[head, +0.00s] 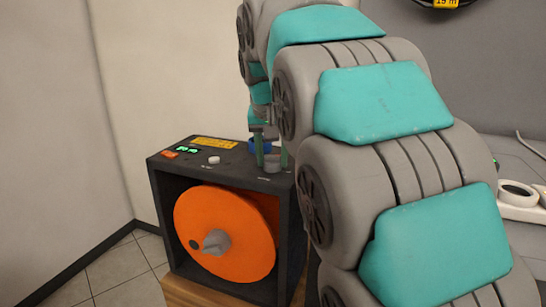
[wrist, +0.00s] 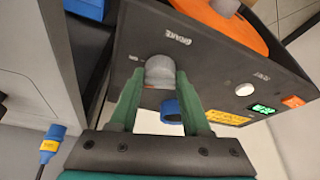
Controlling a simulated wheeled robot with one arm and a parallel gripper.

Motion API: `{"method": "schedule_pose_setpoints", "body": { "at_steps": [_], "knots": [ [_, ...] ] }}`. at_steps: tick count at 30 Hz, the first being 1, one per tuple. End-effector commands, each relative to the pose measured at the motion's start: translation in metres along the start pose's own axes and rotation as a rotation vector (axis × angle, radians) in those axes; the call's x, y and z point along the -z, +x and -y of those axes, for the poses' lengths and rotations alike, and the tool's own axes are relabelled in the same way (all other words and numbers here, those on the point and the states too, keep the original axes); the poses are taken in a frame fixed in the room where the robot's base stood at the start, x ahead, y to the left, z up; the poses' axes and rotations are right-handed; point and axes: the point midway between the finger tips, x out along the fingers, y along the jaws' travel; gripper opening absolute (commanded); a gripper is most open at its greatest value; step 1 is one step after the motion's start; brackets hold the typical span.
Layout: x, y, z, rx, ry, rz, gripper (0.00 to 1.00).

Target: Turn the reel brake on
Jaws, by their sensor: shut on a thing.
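The reel box (head: 158,200) is a dark case with an orange reel (head: 222,232) on its front. On its top panel is a grey brake knob (head: 272,165), which also shows in the wrist view (wrist: 160,68) next to the lettering "BRAKE" and a small mark that looks like "ON". My gripper (head: 270,160) reaches down from above. In the wrist view its green fingers (wrist: 160,82) are on either side of the grey knob, shut on it. The knob's exact pointing direction is hard to tell.
A blue-and-yellow plug (wrist: 54,136) hangs to one side.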

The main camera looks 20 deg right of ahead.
Motion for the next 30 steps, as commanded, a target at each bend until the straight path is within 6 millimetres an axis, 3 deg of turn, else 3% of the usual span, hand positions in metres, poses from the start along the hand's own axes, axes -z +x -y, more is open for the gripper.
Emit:
{"method": "schedule_pose_setpoints", "body": {
  "at_steps": [12, 30],
  "knots": [
    [0.0005, 0.0004, 0.0015, -0.100, 0.237, 0.002, 0.00],
    [0.0000, 0.0007, 0.0022, -0.124, 0.300, 0.002, 0.00]
  ]
}}
